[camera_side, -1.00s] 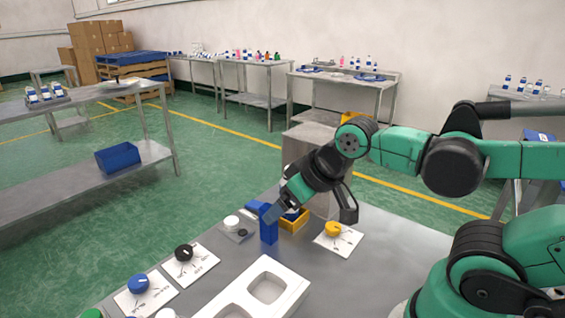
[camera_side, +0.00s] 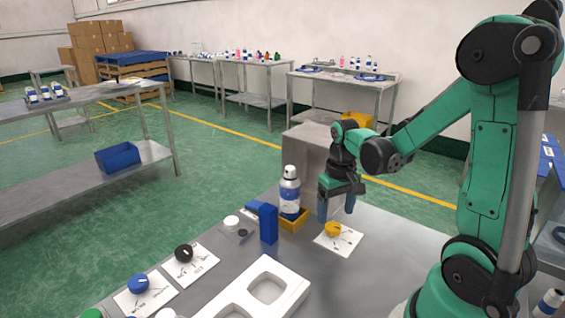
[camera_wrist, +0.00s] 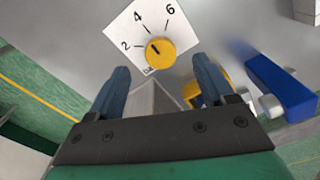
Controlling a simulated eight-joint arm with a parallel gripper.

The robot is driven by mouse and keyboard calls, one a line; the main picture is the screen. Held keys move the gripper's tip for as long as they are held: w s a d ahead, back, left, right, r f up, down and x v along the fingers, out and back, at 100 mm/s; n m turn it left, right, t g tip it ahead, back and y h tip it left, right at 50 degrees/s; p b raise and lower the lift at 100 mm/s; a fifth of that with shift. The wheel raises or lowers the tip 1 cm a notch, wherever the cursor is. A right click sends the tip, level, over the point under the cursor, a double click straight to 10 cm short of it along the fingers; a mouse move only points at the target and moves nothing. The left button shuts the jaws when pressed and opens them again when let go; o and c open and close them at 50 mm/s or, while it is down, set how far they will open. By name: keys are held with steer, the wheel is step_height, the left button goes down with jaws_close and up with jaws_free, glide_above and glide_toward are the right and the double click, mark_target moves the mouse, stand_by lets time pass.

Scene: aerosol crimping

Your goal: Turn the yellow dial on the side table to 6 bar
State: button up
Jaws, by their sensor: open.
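The yellow dial (camera_side: 333,229) sits on a white card (camera_side: 350,241) on the side table. In the wrist view the dial (camera_wrist: 168,55) shows a short black mark on its upper left, roughly between the 2 and the 4; the exact reading is hard to tell. The 6 (camera_wrist: 171,9) is printed to the upper right of the dial. My gripper (camera_side: 336,211) points down just above the dial, its blue fingers apart and empty. In the wrist view the dial lies between and just ahead of the fingertips (camera_wrist: 161,69), apart from them.
A white and blue aerosol can (camera_side: 290,193) stands in a yellow holder (camera_side: 297,222), close left of my gripper, beside a blue block (camera_side: 269,226). Black (camera_side: 184,253) and blue (camera_side: 138,283) dials and a white tray (camera_side: 225,303) lie nearer the camera.

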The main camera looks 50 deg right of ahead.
mark_target(333, 226)
steer(key=shift+f, duration=1.8)
jaws_close()
steer(key=shift+m, duration=0.3)
steer(key=m, duration=0.4)
steer(key=shift+m, duration=0.3)
steer(key=shift+w+m, duration=0.1)
steer(key=shift+m, duration=2.2)
